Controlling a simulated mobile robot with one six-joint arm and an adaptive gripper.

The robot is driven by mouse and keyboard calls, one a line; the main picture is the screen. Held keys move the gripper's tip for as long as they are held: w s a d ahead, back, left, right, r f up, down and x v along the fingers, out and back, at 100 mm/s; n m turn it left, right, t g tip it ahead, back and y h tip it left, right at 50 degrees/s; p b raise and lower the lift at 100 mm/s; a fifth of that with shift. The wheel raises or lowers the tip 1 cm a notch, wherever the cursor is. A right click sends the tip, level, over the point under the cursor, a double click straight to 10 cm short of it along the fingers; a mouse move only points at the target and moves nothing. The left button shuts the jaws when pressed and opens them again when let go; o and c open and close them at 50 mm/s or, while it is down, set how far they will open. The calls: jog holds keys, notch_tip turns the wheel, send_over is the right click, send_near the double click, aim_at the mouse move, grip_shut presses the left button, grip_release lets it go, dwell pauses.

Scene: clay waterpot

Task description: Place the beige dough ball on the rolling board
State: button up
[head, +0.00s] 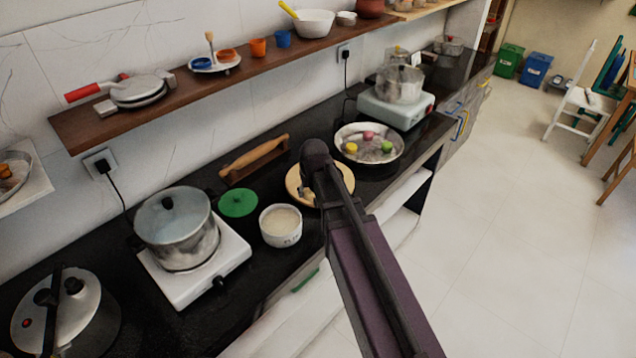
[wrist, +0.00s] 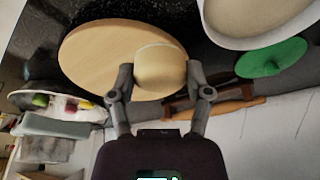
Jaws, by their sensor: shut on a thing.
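The beige dough ball (wrist: 160,68) is between the two fingers of my gripper (wrist: 160,85) in the wrist view. The fingers are shut on it from both sides. The rolling board (wrist: 90,55) is a round, light wooden disc, and the ball overlaps its edge in this view. I cannot tell whether the ball touches the board. In the head view my gripper (head: 308,192) is over the rolling board (head: 348,176) on the black counter. My arm hides part of the board there, and the ball is not clearly visible.
A white bowl of pale flour (head: 281,227) and a green disc (head: 238,203) are left of the board. A rolling pin (head: 255,157) lies behind. A metal plate (head: 343,132) with coloured balls is at the right. A pot (head: 178,230) stands on a white stove.

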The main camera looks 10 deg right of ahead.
jog(key=shift+s+a+f, duration=0.15)
jog(key=shift+s+a, duration=0.05)
jog(key=shift+s, duration=0.65)
jog(key=shift+w, duration=0.1)
jog(key=w+d, duration=0.2)
jog(key=w, duration=0.2)
jog(key=w+d+f+b, duration=0.1)
jog(key=w, duration=0.4)
jog(key=w+d, duration=0.2)
jog(key=w, duration=0.2)
jog(key=shift+w+d+f, duration=0.2)
jog(key=shift+w+d, duration=0.05)
jog(key=shift+d, duration=0.05)
jog(key=shift+w+d, duration=0.15)
jog(key=shift+w, duration=0.15)
jog(key=shift+w+d+f+b, duration=0.15)
jog(key=shift+w+f+b, duration=0.15)
jog(key=shift+f+b, duration=1.55)
jog(key=shift+b, duration=0.2)
jog(key=shift+f, duration=0.15)
